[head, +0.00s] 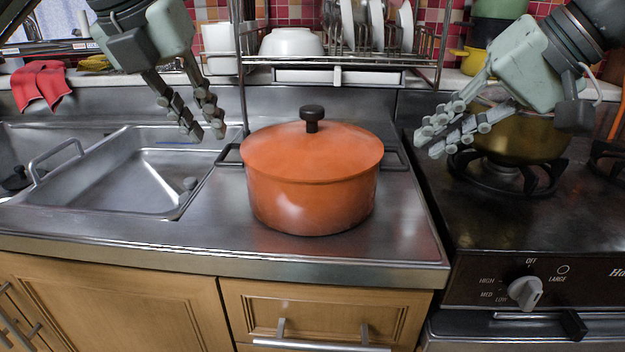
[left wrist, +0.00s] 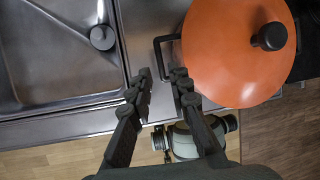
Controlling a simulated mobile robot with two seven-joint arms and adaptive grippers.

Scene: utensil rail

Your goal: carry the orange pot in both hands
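The orange pot (head: 312,185) stands upright on the steel counter between sink and stove, its lid with a black knob (head: 312,114) on. It has a dark handle on each side, the left one (head: 229,154) and the right one (head: 397,158). My left gripper (head: 208,134) is open and empty, above and left of the left handle. In the left wrist view its fingertips (left wrist: 162,76) are apart, and the pot (left wrist: 237,50) with its left handle (left wrist: 164,52) shows beyond them. My right gripper (head: 436,136) is right of the pot, apart from the right handle; its finger gap is hard to see.
A steel sink (head: 130,165) with a raised handle lies to the left. A dish rack (head: 345,50) with plates and a white bowl stands behind the pot. A brass-coloured pot (head: 525,137) sits on the stove (head: 540,215), behind my right gripper. Counter in front of the pot is clear.

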